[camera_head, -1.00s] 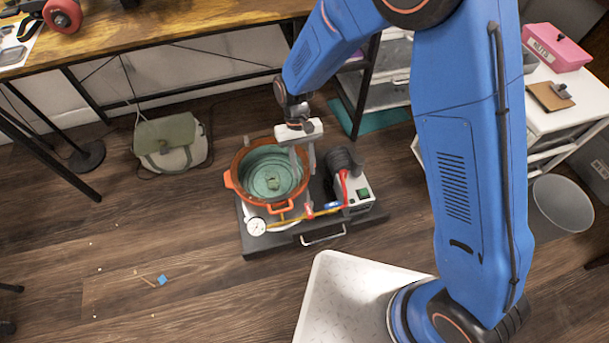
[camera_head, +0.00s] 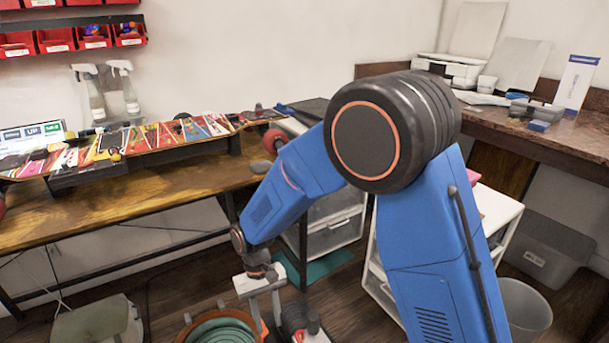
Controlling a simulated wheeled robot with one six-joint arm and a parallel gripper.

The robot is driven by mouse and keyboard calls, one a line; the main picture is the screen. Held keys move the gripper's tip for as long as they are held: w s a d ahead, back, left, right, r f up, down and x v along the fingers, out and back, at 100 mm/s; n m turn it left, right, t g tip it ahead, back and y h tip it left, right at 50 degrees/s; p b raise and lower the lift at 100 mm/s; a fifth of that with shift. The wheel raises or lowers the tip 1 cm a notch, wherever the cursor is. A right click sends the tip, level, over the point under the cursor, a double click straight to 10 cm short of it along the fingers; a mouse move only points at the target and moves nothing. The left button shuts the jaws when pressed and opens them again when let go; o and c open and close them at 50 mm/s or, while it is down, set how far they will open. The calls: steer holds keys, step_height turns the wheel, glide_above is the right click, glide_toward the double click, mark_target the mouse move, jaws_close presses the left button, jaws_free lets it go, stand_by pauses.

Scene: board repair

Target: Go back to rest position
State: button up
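My gripper (camera_head: 264,299) points down at the bottom of the head view, at the end of my blue arm. Its two pale fingers are spread apart, with no object seen between them. It is just right of and above an orange pot (camera_head: 190,321) with a green inside, which the lower picture edge cuts off. Whether a finger touches the pot's rim cannot be told.
A wooden workbench (camera_head: 60,222) holds a colourful skateboard deck (camera_head: 150,137) and stands behind my gripper. A white drawer cart (camera_head: 492,215), a grey bin (camera_head: 523,308) and a dark counter (camera_head: 560,138) are at right. A green bag (camera_head: 98,322) lies on the floor at left.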

steer(key=w+d+r+m+t+y, duration=0.1)
steer(key=d+r+m+t+y, duration=0.15)
steer(key=d+r, duration=1.75)
steer(key=s+d+r+m+t, duration=0.1)
steer(key=s+d+r+t, duration=0.1)
steer(key=s+d, duration=0.5)
steer(key=s+d+r+m+t+h, duration=0.1)
steer(key=s+d+r+m+t, duration=0.1)
steer(key=s+d, duration=0.5)
steer(key=d+r+t, duration=0.1)
steer(key=d+r, duration=0.1)
steer(key=d, duration=0.3)
steer(key=shift+s+d, duration=0.3)
steer(key=shift+s, duration=0.05)
steer(key=shift+t, duration=0.25)
